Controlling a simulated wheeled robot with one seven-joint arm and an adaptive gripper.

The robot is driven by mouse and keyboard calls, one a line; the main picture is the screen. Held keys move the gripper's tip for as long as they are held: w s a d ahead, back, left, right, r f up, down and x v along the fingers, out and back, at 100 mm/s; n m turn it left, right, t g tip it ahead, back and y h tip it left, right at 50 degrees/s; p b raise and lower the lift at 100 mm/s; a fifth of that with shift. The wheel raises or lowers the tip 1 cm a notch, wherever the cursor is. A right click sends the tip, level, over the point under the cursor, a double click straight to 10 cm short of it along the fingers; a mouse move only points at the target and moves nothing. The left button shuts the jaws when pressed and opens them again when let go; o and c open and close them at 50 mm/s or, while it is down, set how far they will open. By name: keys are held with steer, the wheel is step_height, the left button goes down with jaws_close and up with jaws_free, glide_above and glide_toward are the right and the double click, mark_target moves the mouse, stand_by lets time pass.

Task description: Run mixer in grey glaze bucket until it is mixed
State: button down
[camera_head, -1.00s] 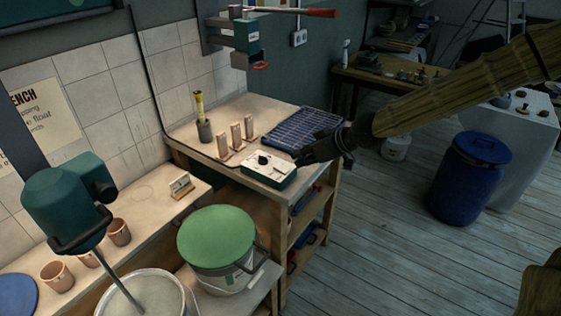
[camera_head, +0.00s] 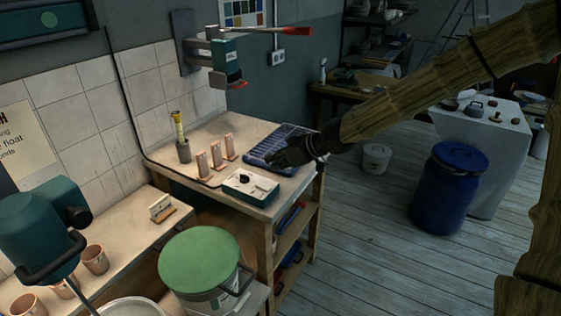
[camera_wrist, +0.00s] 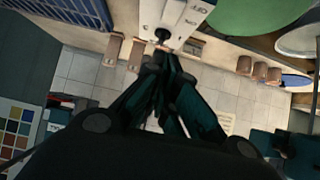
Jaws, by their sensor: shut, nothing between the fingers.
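The mixer (camera_head: 38,232) is a teal motor head at lower left in the head view. Its thin shaft runs down into an open bucket (camera_head: 133,307), mostly cut off by the bottom edge; its contents cannot be made out. A white control box (camera_head: 243,190) with a black knob (camera_head: 243,178) sits on the bench. My gripper (camera_head: 277,158) is shut and empty, beyond and to the right of the box in the head view. In the wrist view the shut fingertips (camera_wrist: 162,62) appear just below the knob (camera_wrist: 163,34); contact cannot be told.
A green-lidded bucket (camera_head: 200,262) stands in front of the bench. Upright tiles (camera_head: 216,153), a cup with a yellow-handled tool (camera_head: 182,150) and a blue rack (camera_head: 262,146) surround the box. A wall-mounted tool with a red lever (camera_head: 225,62) overhangs the bench.

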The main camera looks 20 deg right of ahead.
mark_target(263, 185)
steer(key=x, duration=0.5)
steer(key=shift+s, duration=0.1)
step_height(263, 185, down, 2)
steer(key=shift+a+f, duration=0.1)
steer(key=shift+a, duration=0.05)
steer(key=shift+w+f, duration=0.3)
steer(key=shift+f, duration=0.6)
steer(key=shift+r+p, duration=0.1)
steer(key=shift+p, duration=0.3)
